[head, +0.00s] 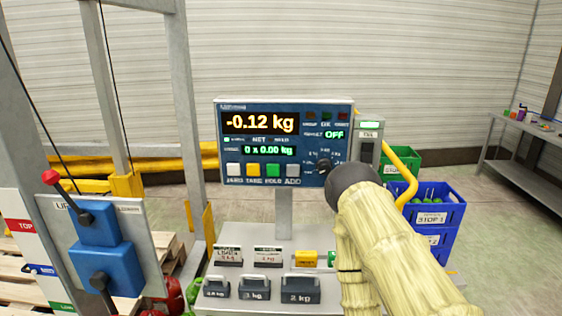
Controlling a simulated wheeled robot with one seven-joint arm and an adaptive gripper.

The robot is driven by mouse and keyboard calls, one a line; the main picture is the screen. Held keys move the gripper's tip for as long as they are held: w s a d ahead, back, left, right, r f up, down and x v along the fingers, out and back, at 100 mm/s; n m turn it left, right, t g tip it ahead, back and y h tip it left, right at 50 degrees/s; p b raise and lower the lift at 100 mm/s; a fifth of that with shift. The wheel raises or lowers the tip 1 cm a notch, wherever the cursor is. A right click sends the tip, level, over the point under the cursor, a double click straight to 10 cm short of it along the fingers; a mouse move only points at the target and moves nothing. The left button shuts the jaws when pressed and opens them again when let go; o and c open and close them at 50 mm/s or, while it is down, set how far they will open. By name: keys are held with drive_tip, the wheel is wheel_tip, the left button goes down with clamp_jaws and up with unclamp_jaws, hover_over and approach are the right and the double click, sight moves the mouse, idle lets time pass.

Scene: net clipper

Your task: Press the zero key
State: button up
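The scale's indicator panel (213,145) stands upright on a grey post. A white key (233,170) sits at the left end of its bottom key row, and the small label under it appears to read ZERO. Yellow, green and grey keys follow to its right. The display (261,123) reads -0.12 kg. My arm, in a pale yellow sleeve, rises from the lower right and ends in a dark rounded part (352,180) at the panel's lower right corner, well right of the white key. My fingertips cannot be made out, and the white key is unobstructed.
Labelled weights (254,289) stand on the tray below the panel. A dark knob-like shape (323,166) shows near my arm's end. At left are a metal frame and a board with blue blocks (95,224) and a red-tipped lever. Blue crates (437,213) stand at right.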

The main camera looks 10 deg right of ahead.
clamp_jaws()
idle(1.4)
